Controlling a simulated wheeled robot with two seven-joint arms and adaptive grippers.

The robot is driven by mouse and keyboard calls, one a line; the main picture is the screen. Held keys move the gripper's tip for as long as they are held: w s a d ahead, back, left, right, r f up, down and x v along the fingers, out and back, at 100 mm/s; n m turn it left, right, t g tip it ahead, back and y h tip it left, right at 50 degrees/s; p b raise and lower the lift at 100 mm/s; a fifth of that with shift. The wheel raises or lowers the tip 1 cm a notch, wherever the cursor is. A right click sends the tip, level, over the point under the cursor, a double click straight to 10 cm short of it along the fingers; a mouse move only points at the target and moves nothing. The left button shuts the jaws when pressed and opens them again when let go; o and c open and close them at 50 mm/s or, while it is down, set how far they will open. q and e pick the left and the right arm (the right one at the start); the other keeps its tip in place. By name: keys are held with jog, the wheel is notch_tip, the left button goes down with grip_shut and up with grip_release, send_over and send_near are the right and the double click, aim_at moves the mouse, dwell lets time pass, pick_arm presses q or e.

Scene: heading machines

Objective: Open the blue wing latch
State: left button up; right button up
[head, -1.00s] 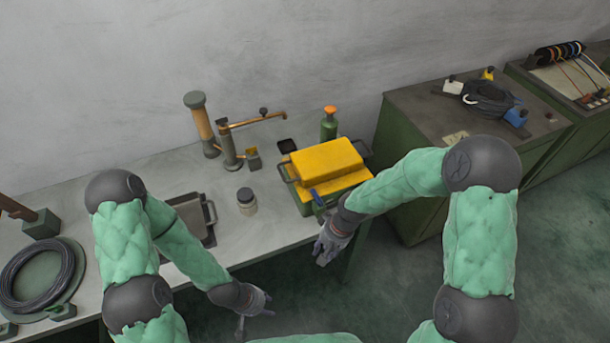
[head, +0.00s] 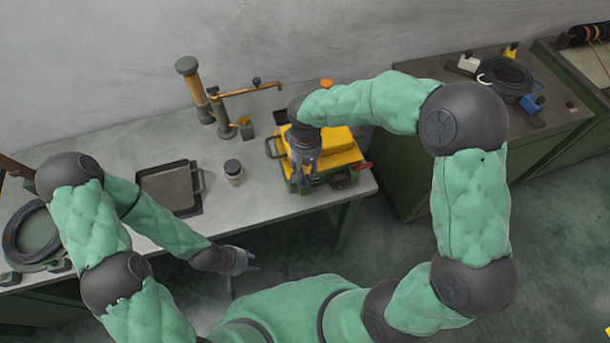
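A yellow-topped green box (head: 345,153) sits near the right end of the bench. In the head view my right gripper (head: 302,176) is over the front-left part of this box, fingers pointing down. It covers the spot where the blue latch showed earlier, so I cannot make out the latch now. I cannot tell whether its fingers are apart or touching anything. My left gripper (head: 243,279) hangs in front of the bench edge, well left of the box, with its fingers spread and empty.
A red handle (head: 362,166) sticks out at the box's right side. A jar (head: 233,173) and a dark tray (head: 168,187) stand to its left. A brass-armed stand (head: 220,120) is behind. A green cabinet (head: 415,150) stands right of the bench.

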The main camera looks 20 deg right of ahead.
jog(key=shift+f, duration=2.6)
grip_shut()
